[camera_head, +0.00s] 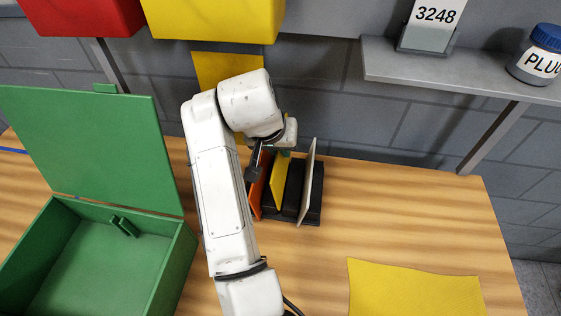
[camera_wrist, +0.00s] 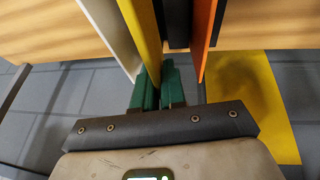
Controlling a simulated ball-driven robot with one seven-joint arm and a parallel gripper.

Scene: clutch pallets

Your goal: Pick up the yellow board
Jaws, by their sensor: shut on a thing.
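The yellow board (camera_head: 280,180) stands upright in a dark rack (camera_head: 292,197), between an orange board (camera_head: 258,183) and a white board (camera_head: 307,180). My gripper (camera_head: 285,152) is at the top edge of the yellow board. In the wrist view, the green fingers (camera_wrist: 158,88) are shut on the yellow board (camera_wrist: 142,35), with the orange board (camera_wrist: 203,30) to its right and the white board (camera_wrist: 108,30) to its left. My arm hides part of the rack and the orange board in the head view.
An open green box (camera_head: 185,245) with its lid raised is at left. A yellow sheet (camera_head: 415,290) lies front right on the wooden table. Another yellow sheet (camera_head: 205,65) is on the wall behind. Red (camera_head: 85,15) and yellow bins (camera_head: 215,20) and a grey shelf (camera_head: 460,75) are above.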

